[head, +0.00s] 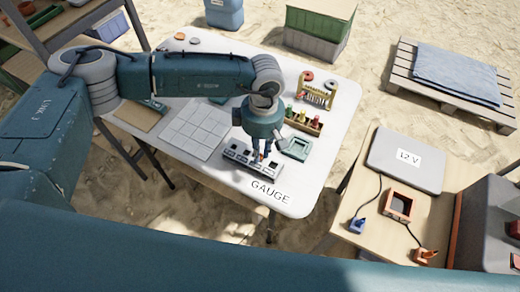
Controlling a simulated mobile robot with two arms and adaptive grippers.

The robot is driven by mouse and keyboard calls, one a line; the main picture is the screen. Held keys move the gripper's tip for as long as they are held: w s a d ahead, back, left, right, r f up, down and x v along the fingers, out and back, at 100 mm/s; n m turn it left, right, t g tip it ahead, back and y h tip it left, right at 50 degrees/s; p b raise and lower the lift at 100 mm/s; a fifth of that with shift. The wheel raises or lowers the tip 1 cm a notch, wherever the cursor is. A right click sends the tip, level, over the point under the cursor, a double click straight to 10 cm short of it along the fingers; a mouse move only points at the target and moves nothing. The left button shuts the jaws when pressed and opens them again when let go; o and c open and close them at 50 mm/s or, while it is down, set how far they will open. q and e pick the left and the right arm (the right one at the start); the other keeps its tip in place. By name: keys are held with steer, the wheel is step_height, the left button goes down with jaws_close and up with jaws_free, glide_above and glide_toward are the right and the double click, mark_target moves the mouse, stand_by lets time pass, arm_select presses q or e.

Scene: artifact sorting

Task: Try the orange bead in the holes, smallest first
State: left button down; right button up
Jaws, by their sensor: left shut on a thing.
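The gauge (237,153) is a grey block with a row of holes along its top. It lies near the front of the white table, behind the GAUGE label (270,191). My left gripper (261,156) points down over the right part of the gauge and is shut on the orange bead (257,156). Only a small orange spot of the bead shows between the fingers. I cannot tell whether the bead touches a hole or hangs just above it. My right gripper is not in view.
A green tray (297,149) stands close right of the gripper. Behind it are a wooden rack with coloured pieces (304,122) and a bead frame (316,93). A white grid sheet (194,129) lies left. A side table (386,228) with a grey 12 V box (408,160) stands right.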

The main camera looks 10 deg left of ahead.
arm_select(q)
steer(key=shift+b, duration=0.35)
stand_by(0.6)
steer(key=c, duration=1.2)
jaws_free()
steer(key=shift+r+p, duration=1.05)
steer(key=shift+r, duration=1.95)
